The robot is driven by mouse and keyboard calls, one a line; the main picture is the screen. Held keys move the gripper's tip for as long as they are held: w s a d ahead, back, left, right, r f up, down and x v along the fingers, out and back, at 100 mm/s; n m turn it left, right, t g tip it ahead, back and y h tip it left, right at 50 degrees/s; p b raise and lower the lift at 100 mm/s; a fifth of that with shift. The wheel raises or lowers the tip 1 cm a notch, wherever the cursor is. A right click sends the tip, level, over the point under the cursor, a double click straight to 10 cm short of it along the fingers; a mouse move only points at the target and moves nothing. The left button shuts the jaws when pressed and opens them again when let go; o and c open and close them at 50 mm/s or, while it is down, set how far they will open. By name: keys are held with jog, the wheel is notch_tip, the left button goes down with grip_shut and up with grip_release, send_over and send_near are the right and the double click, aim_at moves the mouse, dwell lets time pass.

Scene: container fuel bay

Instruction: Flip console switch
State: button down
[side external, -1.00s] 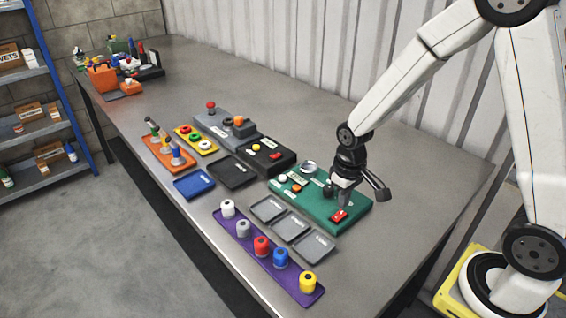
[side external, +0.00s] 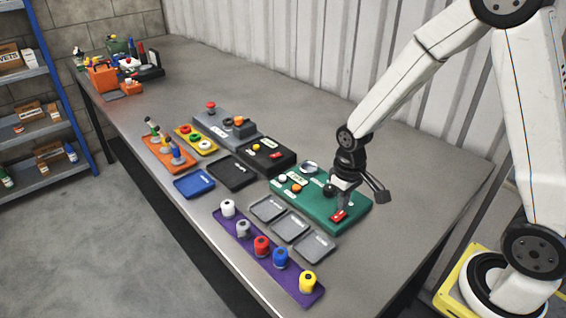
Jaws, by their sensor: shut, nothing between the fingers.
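The green console (side external: 350,220) lies on the metal table at the right of the row of panels. A red switch (side external: 338,215) sits at its near right corner. The console also carries an orange button (side external: 297,188), a white button (side external: 283,178), a round gauge (side external: 309,167) and a black knob (side external: 329,190).
A black console (side external: 283,163) and grey console (side external: 208,124) stand to the left. Three grey trays (side external: 315,247) and a purple rack (side external: 245,258) with coloured cylinders lie in front. Orange boxes (side external: 102,78) stand at the far end. The table's right end (side external: 420,190) is clear.

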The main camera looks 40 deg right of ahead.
aim_at(342, 213)
jog(key=shift+f, duration=0.95)
dwell(0.9)
jog(key=shift+r, duration=3.55)
jog(key=s+a+t, duration=0.2)
jog(key=s, duration=0.4)
jog(key=shift+s+r+t, duration=0.2)
jog(key=shift+t, duration=0.1)
